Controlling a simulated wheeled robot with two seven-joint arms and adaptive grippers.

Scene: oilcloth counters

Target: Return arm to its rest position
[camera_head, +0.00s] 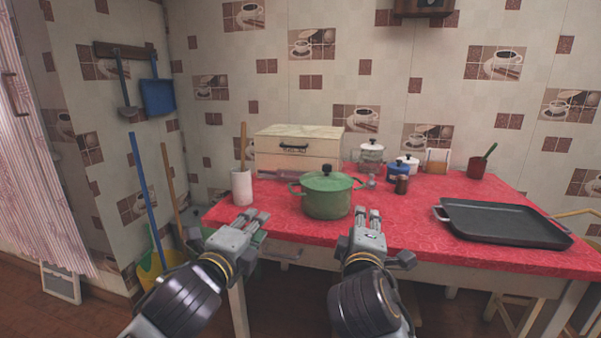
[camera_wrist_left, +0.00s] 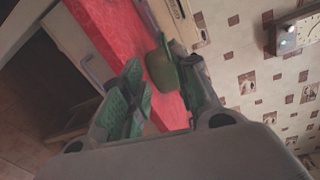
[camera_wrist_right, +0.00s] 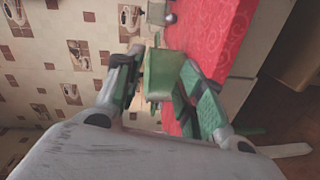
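My left gripper (camera_head: 256,218) is at the front edge of the red table, left of the green pot. Its fingers are spread and empty, as the left wrist view (camera_wrist_left: 165,92) shows. My right gripper (camera_head: 367,216) is in front of the pot's right side. Its fingers are also apart in the right wrist view (camera_wrist_right: 160,90), with the pot (camera_wrist_right: 160,72) behind the gap and nothing visibly held. The lidded green pot (camera_head: 325,200) stands upright on the table; it also shows in the left wrist view (camera_wrist_left: 163,75).
The red-covered table (camera_head: 410,220) carries a bread box (camera_head: 297,160) at the back and a black tray (camera_head: 500,222) at right. A white holder (camera_head: 241,188), several jars and a brown cup (camera_head: 477,168) stand around. A broom and dustpan lean at left. Floor before the table looks clear.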

